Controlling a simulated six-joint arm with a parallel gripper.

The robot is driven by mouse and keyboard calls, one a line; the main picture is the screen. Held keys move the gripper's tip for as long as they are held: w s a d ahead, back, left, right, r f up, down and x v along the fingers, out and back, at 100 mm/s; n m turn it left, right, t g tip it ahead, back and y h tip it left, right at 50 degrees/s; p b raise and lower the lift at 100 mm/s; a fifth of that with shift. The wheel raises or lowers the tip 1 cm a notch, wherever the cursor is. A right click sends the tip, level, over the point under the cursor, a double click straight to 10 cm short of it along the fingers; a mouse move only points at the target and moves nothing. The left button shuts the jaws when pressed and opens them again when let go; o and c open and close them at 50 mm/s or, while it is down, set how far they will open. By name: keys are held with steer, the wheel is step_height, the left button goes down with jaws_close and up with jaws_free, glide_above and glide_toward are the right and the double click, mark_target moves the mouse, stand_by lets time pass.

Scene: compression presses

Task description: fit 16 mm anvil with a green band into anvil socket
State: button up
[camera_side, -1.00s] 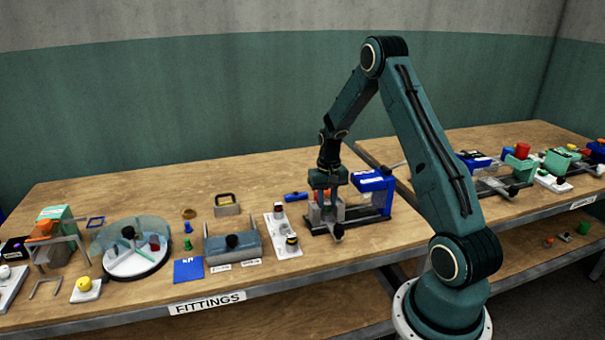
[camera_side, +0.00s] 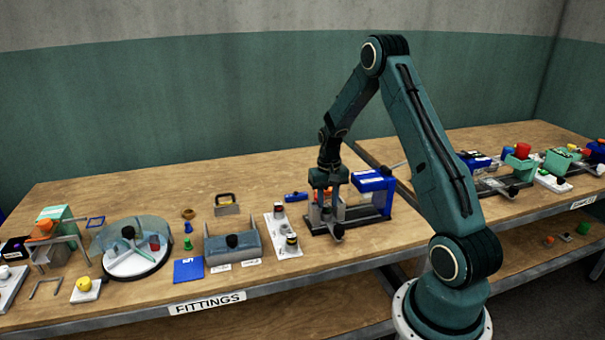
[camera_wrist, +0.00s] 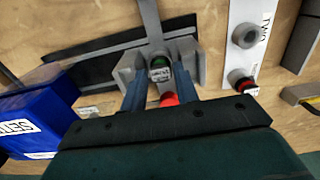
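My gripper (camera_side: 328,180) is low over the blue-and-grey press (camera_side: 373,183) in the side view. In the wrist view my gripper (camera_wrist: 160,82) shows two blue-grey fingers standing apart, with visible gaps beside what lies between them. Between and just beyond the fingertips is a small dark anvil with a green band (camera_wrist: 158,61) and a pale label. It stands among grey blocks of the press, where the socket appears to be; how deep it sits is hidden. A red part (camera_wrist: 169,99) shows between the fingers, closer to my palm.
A pale plate (camera_side: 275,232) holding several round pieces stands left of the press; it also shows in the wrist view (camera_wrist: 243,60). Further left are a grey cradle (camera_side: 221,243), a blue square (camera_side: 188,270) and a round turntable (camera_side: 128,265). Bare bench lies behind the fittings.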

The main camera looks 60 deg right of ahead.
mark_target(326, 206)
steer(key=shift+o, duration=0.2)
step_height(326, 206, up, 13)
stand_by(0.3)
steer(key=shift+w, duration=0.1)
stand_by(0.4)
steer(key=s+a+r+n+t+h, duration=0.1)
steer(key=s+a+r+n, duration=0.1)
steer(key=a+r, duration=0.55)
steer(key=s+a+r+n+t, duration=0.2)
steer(key=a+r, duration=0.3)
steer(key=a, duration=0.5)
steer(key=s+a+r+n+t, duration=0.1)
steer(key=s+a+n, duration=0.4)
steer(key=s+a, duration=0.7)
steer(key=shift+s+a+r+t+y, duration=0.25)
steer(key=shift+s+a+t+y, duration=0.15)
steer(key=shift+s+t, duration=0.65)
steer(key=shift+o, duration=0.2)
